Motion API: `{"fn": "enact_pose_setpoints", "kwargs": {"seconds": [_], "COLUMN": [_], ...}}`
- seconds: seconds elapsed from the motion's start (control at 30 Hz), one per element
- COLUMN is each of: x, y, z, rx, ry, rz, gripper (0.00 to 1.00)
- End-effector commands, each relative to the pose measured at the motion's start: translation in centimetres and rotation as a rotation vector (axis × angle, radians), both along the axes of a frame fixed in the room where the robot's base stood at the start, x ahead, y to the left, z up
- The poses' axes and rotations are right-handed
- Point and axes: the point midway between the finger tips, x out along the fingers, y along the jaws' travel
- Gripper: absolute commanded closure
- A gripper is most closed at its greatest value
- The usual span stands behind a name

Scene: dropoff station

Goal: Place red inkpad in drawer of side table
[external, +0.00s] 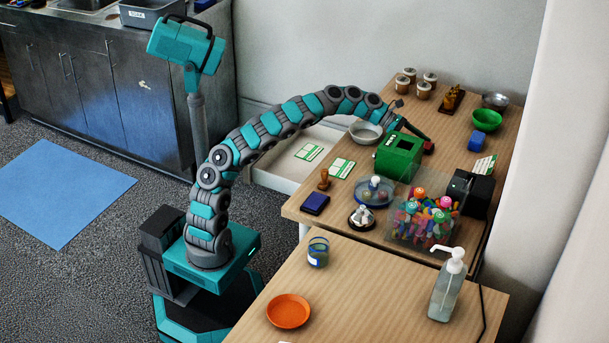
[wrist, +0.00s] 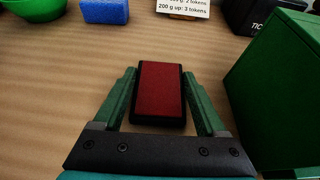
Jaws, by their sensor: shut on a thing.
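The red inkpad (wrist: 160,90) has a red top and a black casing. My gripper (wrist: 161,98) is shut on it, one green finger on each side. In the external view my gripper (external: 424,140) is low over the far part of the side table (external: 455,132), just behind the green box, with a bit of the red inkpad (external: 429,148) showing. I cannot tell whether the pad touches the tabletop. The white drawer (external: 272,180) of the side table is pulled open on the left. A green-and-white card (external: 309,152) lies in it, with bare floor around it.
The green box (external: 399,156) stands close to my gripper; a metal bowl (external: 365,132) is left of it, under my arm. A blue inkpad (external: 315,203), a wooden stamp (external: 324,180) and another card (external: 340,168) lie near the drawer's edge. A blue sponge (wrist: 104,11) lies ahead.

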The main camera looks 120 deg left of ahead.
Motion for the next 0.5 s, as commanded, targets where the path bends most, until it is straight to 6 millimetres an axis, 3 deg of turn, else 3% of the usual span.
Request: {"fn": "enact_pose_setpoints", "kwargs": {"seconds": [0.23,0.27,0.5], "x": [0.00,0.00,-0.01], "y": [-0.01,-0.01,0.00], "z": [-0.38,-0.37,-0.25], "rx": [0.000,0.000,0.000], "ry": [0.000,0.000,0.000], "rz": [0.000,0.000,0.000], "gripper": [0.95,0.25,0.00]}}
